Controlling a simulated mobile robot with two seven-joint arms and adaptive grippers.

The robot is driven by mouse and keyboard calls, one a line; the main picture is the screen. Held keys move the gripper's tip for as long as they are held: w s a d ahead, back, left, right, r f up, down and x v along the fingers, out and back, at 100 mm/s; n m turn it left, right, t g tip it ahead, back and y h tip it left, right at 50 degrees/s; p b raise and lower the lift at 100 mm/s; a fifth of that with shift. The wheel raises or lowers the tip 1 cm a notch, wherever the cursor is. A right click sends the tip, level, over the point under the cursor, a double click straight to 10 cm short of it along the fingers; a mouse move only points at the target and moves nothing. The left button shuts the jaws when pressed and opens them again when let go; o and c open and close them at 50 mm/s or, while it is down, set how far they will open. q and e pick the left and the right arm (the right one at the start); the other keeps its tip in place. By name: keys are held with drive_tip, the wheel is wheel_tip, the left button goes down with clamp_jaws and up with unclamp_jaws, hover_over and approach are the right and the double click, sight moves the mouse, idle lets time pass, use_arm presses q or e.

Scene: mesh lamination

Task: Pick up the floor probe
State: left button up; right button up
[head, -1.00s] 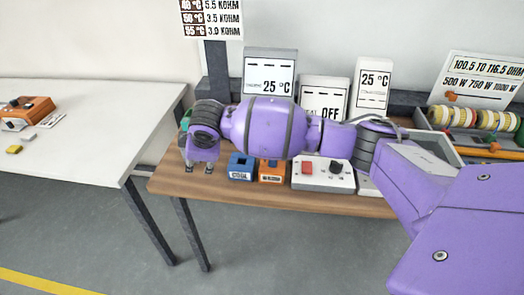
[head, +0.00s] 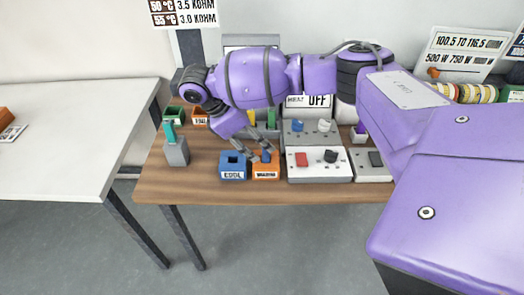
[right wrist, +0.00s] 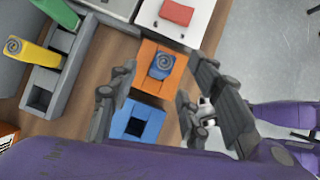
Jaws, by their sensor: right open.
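A small blue probe with a round, spiral-marked top (right wrist: 163,66) stands in an orange block (right wrist: 150,85); the block also shows in the head view (head: 266,172). No readable label says which probe is the floor probe. My right gripper (right wrist: 162,72) is open, its fingers on either side of the blue probe's top in the right wrist view. In the head view the gripper (head: 256,152) points down over the orange block, and its fingers partly hide the probe. I cannot tell whether the fingers touch it. My left gripper is not in view.
A blue block (head: 233,170) labelled COOL stands beside the orange one. A teal probe (head: 170,132) stands in a grey holder (head: 176,152) at left. Yellow (right wrist: 34,54) and green (right wrist: 50,14) probes stand nearby. A control box (head: 318,166) is close on the right.

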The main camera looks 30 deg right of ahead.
sight(263, 148)
drive_tip(key=shift+x, duration=1.7)
drive_tip(key=shift+s, duration=0.1)
clamp_jaws()
